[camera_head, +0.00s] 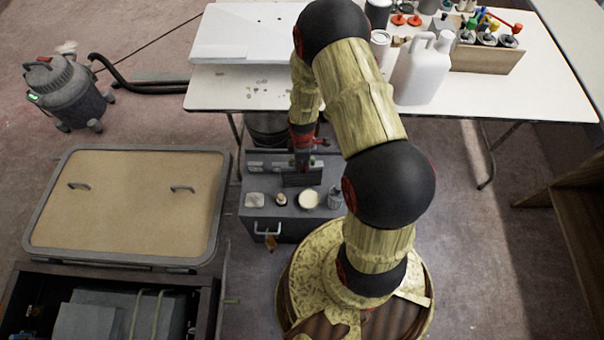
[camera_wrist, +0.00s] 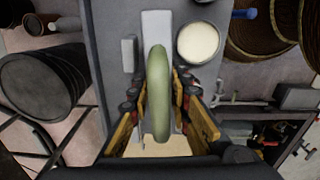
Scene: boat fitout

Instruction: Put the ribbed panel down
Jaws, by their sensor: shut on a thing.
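The ribbed panel (camera_head: 303,178) is a dark, upright plate below my gripper (camera_head: 303,158) in the head view. It is over the top of a grey box (camera_head: 265,222), behind the small items there. In the wrist view my gripper (camera_wrist: 160,92) is shut around a long, narrow, grey-green piece (camera_wrist: 158,85), which appears to be the panel seen edge-on. I cannot tell whether the panel's lower edge touches the box top. My arm hides part of the area on the right.
The box top carries a pale block (camera_head: 255,199), a small jar (camera_head: 281,199), a round cream-topped tin (camera_head: 308,199) and a grey can (camera_head: 335,197). A white table (camera_head: 560,85) stands behind. A hatch lid (camera_head: 125,205) lies left, and a vacuum (camera_head: 65,92) stands far left.

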